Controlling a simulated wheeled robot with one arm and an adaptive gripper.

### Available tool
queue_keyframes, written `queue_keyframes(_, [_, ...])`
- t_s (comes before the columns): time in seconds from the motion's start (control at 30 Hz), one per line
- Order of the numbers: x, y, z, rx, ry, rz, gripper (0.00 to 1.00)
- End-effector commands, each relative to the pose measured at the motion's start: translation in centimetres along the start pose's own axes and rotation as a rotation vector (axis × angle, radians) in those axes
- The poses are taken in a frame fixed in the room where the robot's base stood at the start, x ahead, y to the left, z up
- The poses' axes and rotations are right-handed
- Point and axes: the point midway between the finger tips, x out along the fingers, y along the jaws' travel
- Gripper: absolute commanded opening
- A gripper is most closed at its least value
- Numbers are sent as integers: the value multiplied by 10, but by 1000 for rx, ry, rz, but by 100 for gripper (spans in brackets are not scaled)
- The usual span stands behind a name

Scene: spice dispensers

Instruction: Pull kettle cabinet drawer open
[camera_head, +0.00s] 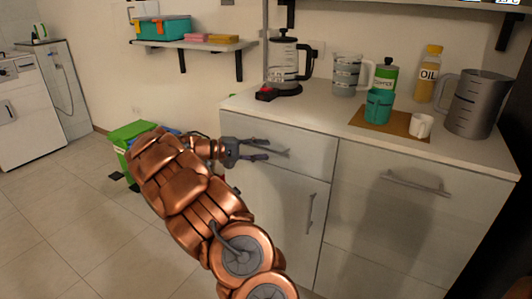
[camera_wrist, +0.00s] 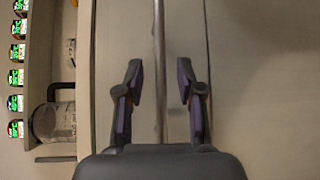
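The kettle cabinet drawer (camera_head: 312,160) is the wide top drawer under the kettle (camera_head: 286,62), and its front looks flush with the cabinet. Its bar handle (camera_head: 281,152) is partly hidden by my gripper (camera_head: 265,150) in the head view. In the wrist view the handle (camera_wrist: 160,40) runs upright in the picture, and my gripper (camera_wrist: 160,75) has one finger on each side of it. The fingers are open, with a visible gap to the bar on both sides. Whether the fingertips reach as deep as the bar is hard to tell.
The counter (camera_head: 340,119) above holds a clear jug (camera_head: 345,76), an oil bottle (camera_head: 427,73), a teal cup (camera_head: 379,105) and a grey pitcher (camera_head: 478,104). A cabinet door handle (camera_head: 310,212) is below the drawer. A green bin (camera_head: 130,133) stands left; the floor is clear further left.

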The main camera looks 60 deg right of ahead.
Motion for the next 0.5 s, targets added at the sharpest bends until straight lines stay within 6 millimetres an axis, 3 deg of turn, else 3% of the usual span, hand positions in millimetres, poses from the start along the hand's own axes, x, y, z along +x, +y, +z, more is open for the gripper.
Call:
queue_keyframes(0.13, [15,-2,0,-3,0,0,37])
queue_keyframes(0.4, [18,-1,0,-2,2,-1,37])
queue_keyframes(0.5, [18,-1,0,-2,1,-1,29])
